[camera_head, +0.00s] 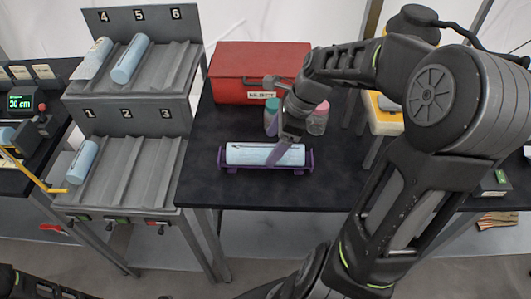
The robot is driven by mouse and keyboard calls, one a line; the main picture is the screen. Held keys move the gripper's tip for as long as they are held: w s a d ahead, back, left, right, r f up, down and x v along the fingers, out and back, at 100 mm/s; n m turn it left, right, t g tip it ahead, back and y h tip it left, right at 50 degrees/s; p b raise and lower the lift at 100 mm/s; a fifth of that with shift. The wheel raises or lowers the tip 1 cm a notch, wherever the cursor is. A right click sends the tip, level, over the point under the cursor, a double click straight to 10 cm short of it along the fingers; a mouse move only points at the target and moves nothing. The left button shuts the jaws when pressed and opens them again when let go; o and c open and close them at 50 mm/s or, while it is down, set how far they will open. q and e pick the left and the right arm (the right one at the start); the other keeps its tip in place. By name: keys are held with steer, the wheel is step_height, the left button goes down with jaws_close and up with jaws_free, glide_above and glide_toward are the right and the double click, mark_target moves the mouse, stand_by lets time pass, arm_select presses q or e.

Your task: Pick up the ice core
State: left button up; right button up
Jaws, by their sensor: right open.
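A pale blue ice core (248,154) lies lengthwise in a purple cradle (265,172) on the dark table. My right gripper (282,146) comes down from above at the core's right part. It is open, with its fingers close to the core; whether they touch it I cannot tell. The gripper hides some of the core's right part. Other pale blue cores lie in the numbered grey rack: two in the upper tier (130,59) and one in slot 1 (82,161). My left gripper is not visible.
A red toolbox (240,69) stands at the back of the table (225,194). Jars with teal and pink lids (316,121) stand close behind my right gripper. The grey rack (188,150) is to the left. The table's front left is clear.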

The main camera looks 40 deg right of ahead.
mark_target(269, 147)
steer(key=x, duration=0.5)
steer(key=shift+w+p, duration=0.15)
steer(key=shift+p, duration=0.2)
jaws_close()
stand_by(0.8)
steer(key=shift+r, duration=0.1)
